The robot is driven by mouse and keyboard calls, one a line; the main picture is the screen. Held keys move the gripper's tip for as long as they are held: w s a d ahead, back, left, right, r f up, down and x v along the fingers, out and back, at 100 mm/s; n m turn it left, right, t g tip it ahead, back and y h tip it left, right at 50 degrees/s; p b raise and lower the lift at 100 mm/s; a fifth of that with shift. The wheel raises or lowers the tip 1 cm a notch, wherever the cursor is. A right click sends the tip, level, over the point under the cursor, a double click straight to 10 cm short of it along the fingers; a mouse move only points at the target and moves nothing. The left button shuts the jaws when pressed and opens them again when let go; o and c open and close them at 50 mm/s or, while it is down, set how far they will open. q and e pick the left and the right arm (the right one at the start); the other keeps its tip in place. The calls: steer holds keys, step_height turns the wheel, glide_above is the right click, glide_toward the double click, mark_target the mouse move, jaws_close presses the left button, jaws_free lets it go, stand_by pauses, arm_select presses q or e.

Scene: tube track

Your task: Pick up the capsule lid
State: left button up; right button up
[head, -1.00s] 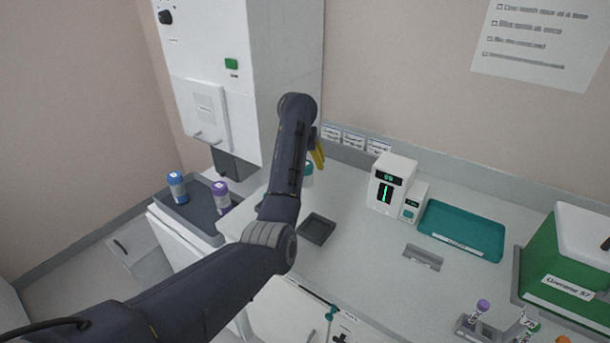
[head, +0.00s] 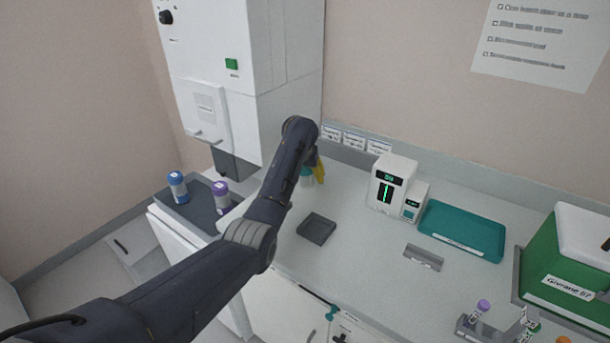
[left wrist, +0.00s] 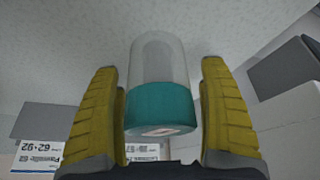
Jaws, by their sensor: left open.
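The capsule stands on the counter beside the tall white cabinet. In the left wrist view it has a clear body (left wrist: 157,60) and a teal lid (left wrist: 161,106) with a small pale label. In the head view a bit of the teal lid (head: 306,171) shows beside my gripper; my arm hides part of the capsule. My left gripper (head: 316,173) has yellow fingers and is open. In the left wrist view its fingers (left wrist: 160,68) stand on either side of the capsule, with a gap on both sides. My right gripper is not in view.
A small dark square tray (head: 316,229) lies in front of the capsule. A white device (head: 391,183) and a teal tray (head: 462,230) stand to the right. Blue-capped (head: 177,186) and purple-capped (head: 221,196) containers stand left. Labels (head: 353,140) line the back wall.

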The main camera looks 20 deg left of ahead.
arm_select(q)
steer(key=c, duration=1.4)
step_height(320, 180, up, 20)
stand_by(0.4)
steer(key=shift+r, duration=0.1)
